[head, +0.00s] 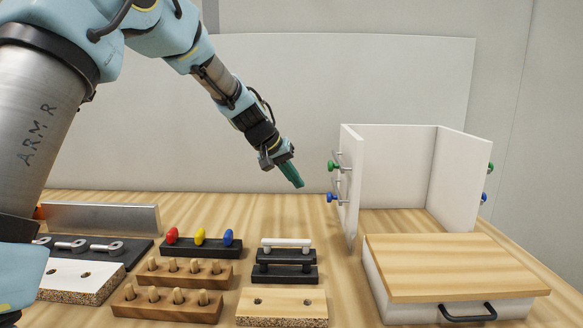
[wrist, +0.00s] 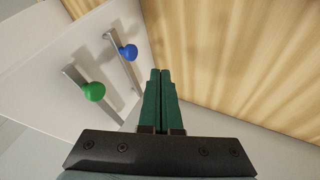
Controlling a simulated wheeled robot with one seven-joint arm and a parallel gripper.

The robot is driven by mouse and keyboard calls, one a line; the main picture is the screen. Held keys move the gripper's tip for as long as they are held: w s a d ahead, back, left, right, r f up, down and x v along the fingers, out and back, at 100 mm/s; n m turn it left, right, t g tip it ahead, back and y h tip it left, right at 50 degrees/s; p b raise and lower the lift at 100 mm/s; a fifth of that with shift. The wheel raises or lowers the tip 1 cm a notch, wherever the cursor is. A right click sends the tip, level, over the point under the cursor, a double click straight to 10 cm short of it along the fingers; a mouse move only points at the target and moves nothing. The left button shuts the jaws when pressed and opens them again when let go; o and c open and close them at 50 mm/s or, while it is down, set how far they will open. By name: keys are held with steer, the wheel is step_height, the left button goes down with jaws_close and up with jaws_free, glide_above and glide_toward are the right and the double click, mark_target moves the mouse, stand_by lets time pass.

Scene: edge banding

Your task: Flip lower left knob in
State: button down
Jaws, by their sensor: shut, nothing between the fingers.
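A white open cabinet stands at the right in the head view. Its left panel (head: 350,190) carries a green knob (head: 333,165) above and a blue knob (head: 332,197) below, each on a metal rod. My gripper (head: 297,183) has green fingers and is shut and empty. It hangs tilted down to the left of the panel, apart from both knobs. The fingertips (wrist: 160,72) point past the blue knob's right side.
A drawer box with a wooden top (head: 450,265) and black handle (head: 467,313) stands in front of the cabinet. Wooden peg blocks (head: 168,305), a board with coloured knobs (head: 200,248) and a black rack (head: 285,272) lie at the front left.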

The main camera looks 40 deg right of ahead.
mark_target(329, 197)
steer(key=s+d+f+p, duration=0.2)
steer(key=d+f+p, duration=0.1)
steer(key=d, duration=0.2)
steer(key=shift+s+d+f, duration=0.25)
steer(key=shift+s+f, duration=0.05)
steer(key=shift+s, duration=0.1)
steer(key=shift+s+d+r, duration=0.1)
steer(key=shift+s+d, duration=0.7)
steer(key=shift+d, duration=0.15)
